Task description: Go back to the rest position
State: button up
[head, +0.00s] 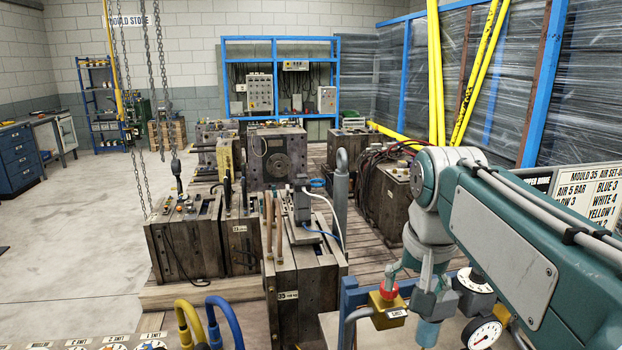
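My teal arm (520,245) comes in from the right edge and reaches a joint near the middle right of the picture. From there its wrist links (432,285) hang down, beside a brass valve (388,304) with a red cap. I cannot make out any gripper fingers, so whether they hold something does not show. The valve stands on a grey pipe to the left of the wrist; whether they touch is unclear.
Mould 35 (308,290) stands in front, with hoses on top; more moulds stand behind. A pressure gauge (482,333) is beside the wrist. Blue and yellow hose loops (226,318) rise at the front. A chain hook (175,165) hangs left. The left floor (70,240) is clear.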

jog(key=s+f+n+t, duration=0.3)
jog(key=s+f, duration=0.8)
jog(key=s, duration=0.2)
jog(key=shift+s+f+n, duration=0.25)
jog(key=shift+f+n, duration=0.05)
